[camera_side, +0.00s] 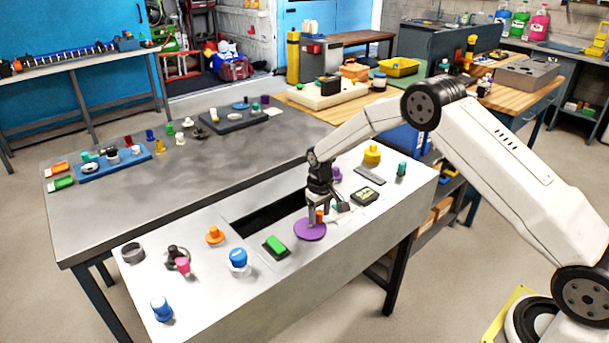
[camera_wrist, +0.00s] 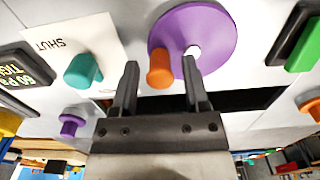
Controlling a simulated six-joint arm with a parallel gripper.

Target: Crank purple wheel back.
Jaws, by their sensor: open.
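The purple wheel (camera_side: 308,231) is a flat disc on the pale panel near the slot, with an upright orange crank handle (camera_side: 319,216) near its rim. In the wrist view the purple wheel (camera_wrist: 218,30) shows a pale hub (camera_wrist: 192,51) and the orange handle (camera_wrist: 159,70) at its lower left edge. My gripper (camera_side: 315,218) points down over the wheel. Its jaws (camera_wrist: 158,66) are open, with the orange handle between the fingertips in the wrist view and a gap on both sides. I cannot tell how deep the fingers reach beside it.
A teal knob (camera_wrist: 83,71) on a SHUT label and a dark display (camera_wrist: 25,72) lie on one side. A green button (camera_side: 277,244) and an orange knob (camera_side: 214,235) lie on the other. A dark slot (camera_side: 262,216) runs behind the wheel.

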